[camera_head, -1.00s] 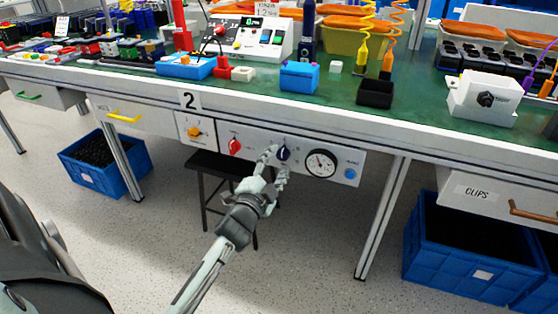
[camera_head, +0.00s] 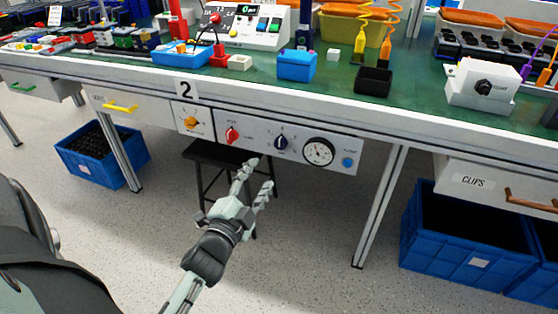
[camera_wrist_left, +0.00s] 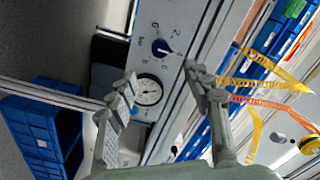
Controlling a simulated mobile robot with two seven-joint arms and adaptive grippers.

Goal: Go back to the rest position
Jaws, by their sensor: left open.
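My left gripper (camera_head: 260,174) is open and empty in the head view, below and in front of the control panel under the bench edge. My right gripper is not in view.
A red knob (camera_head: 232,135), a yellow-orange knob (camera_head: 191,122) and a round gauge (camera_head: 318,151) are on the panel. A black stool (camera_head: 216,153) stands under the bench. Blue crates (camera_head: 466,240) stand at right, another blue crate (camera_head: 100,160) at left. Floor in front is clear.

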